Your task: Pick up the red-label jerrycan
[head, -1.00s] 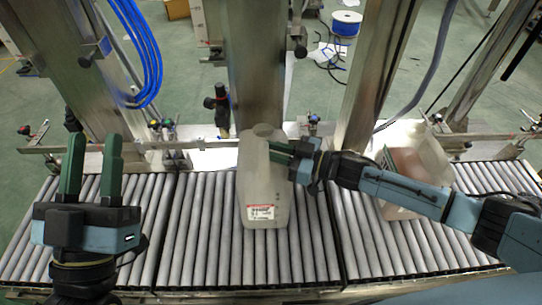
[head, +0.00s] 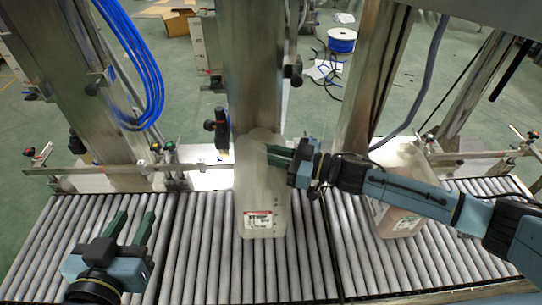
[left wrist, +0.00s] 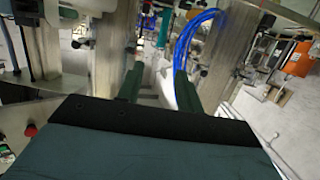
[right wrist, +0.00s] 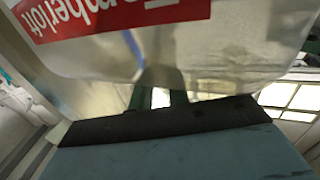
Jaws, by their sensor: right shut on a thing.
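The red-label jerrycan (head: 262,190) is a pale, translucent can standing upright at the middle of the roller conveyor, a white and red label low on its front. I cannot tell whether its base touches the rollers. My right gripper (head: 277,155) comes in from the right and is shut on its upper part; its handle is mostly hidden. In the right wrist view the red label (right wrist: 130,14) shows large at the top, with the fingers below against the can. My left gripper (head: 133,222) is open and empty above the conveyor's left part, apart from the can.
A second jerrycan (head: 397,219) with pinkish contents stands on the rollers at the right, behind my right arm. A rail and metal posts (head: 253,70) stand along the back of the conveyor (head: 200,260). The rollers between the left gripper and the can are clear.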

